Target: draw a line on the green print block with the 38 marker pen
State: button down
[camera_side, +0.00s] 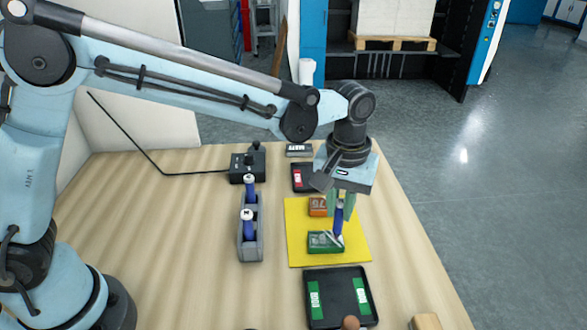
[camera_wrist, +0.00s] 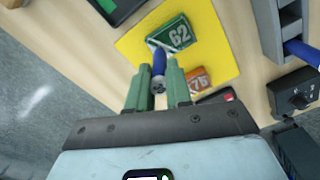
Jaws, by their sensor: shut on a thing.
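My gripper (camera_side: 342,203) is above the yellow mat (camera_side: 298,250), its green fingers shut on a blue marker pen (camera_side: 338,220). The pen points down, its lower end at the green print block (camera_side: 318,243). In the wrist view my gripper (camera_wrist: 157,92) holds the pen (camera_wrist: 158,63) beside the green block (camera_wrist: 177,32), marked 62. A pale streak shows on the block by the pen's end; I cannot tell whether it is ink or part of the pen. The pen's number is hidden. An orange block (camera_side: 317,206) lies on the mat behind the green one.
A grey holder (camera_side: 250,252) with two blue pens stands left of the mat. A black tray (camera_side: 338,290) with green labels is in front; a black tray with a red label (camera_side: 300,170) is behind. A black control box (camera_side: 248,167) stands at back left. Bare table lies at left.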

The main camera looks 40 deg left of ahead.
jog(key=shift+s+a, duration=0.3)
jog(key=shift+a, duration=0.1)
jog(key=shift+s+a, duration=0.25)
jog(key=shift+s+a, duration=0.15)
jog(key=shift+s+a, duration=0.15)
jog(key=shift+s+a, duration=0.3)
jog(key=shift+a, duration=0.1)
dwell(0.3)
jog(key=shift+s+a, duration=0.2)
dwell(0.3)
